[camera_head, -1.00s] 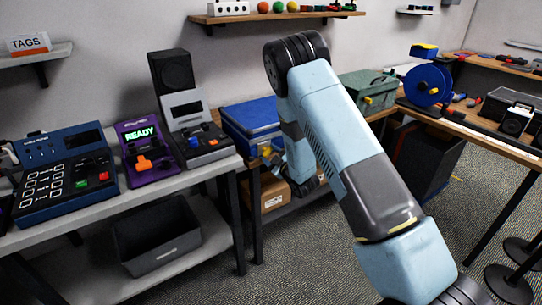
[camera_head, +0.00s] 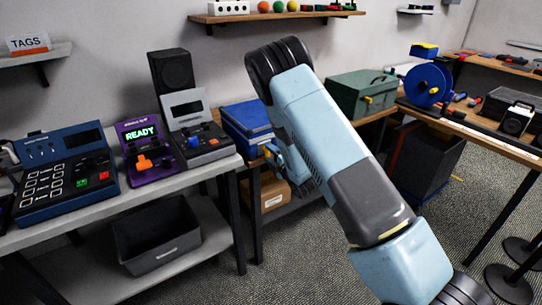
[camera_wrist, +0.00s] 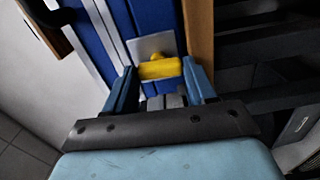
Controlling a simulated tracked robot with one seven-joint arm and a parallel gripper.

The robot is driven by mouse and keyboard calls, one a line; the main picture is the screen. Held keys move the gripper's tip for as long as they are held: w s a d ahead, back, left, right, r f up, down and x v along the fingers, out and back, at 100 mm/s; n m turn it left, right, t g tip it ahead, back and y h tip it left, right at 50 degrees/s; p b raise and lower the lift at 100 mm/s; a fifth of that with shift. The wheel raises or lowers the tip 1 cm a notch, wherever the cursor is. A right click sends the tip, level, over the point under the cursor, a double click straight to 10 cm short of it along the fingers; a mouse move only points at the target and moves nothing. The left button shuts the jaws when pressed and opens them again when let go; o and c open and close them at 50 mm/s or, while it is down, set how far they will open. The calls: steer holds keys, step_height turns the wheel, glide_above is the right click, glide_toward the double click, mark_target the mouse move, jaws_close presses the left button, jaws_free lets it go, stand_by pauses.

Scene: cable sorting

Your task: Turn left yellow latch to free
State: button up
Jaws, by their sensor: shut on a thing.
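The blue case (camera_head: 243,117) stands on the wooden bench left of my arm; its blue side also shows in the wrist view (camera_wrist: 154,16). A yellow latch (camera_wrist: 160,68) sits on a silver plate (camera_wrist: 145,46) on that side. My gripper (camera_wrist: 160,76) is shut on the latch, one blue finger at each end of its bar. The bar lies crosswise in the wrist view, slightly tilted. In the head view my gripper (camera_head: 275,155) is at the case's front, with a bit of yellow at its tip. The arm hides part of the case.
A green case (camera_head: 362,92) with a yellow latch stands right of my upper arm. A cardboard box (camera_head: 273,193) is below the blue case. The grey table with test devices (camera_head: 140,160) is at left. A wooden strip (camera_wrist: 200,35) borders the blue side.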

steer(key=shift+s+f+n, duration=0.15)
steer(key=shift+f+n, duration=0.15)
steer(key=shift+n, duration=0.1)
steer(key=o, duration=0.7)
steer(key=shift+c, duration=0.2)
steer(key=o, duration=0.4)
steer(key=shift+r, duration=0.15)
steer(key=v, duration=1.3)
steer(key=shift+s+d, duration=0.2)
steer(key=shift+d, duration=0.05)
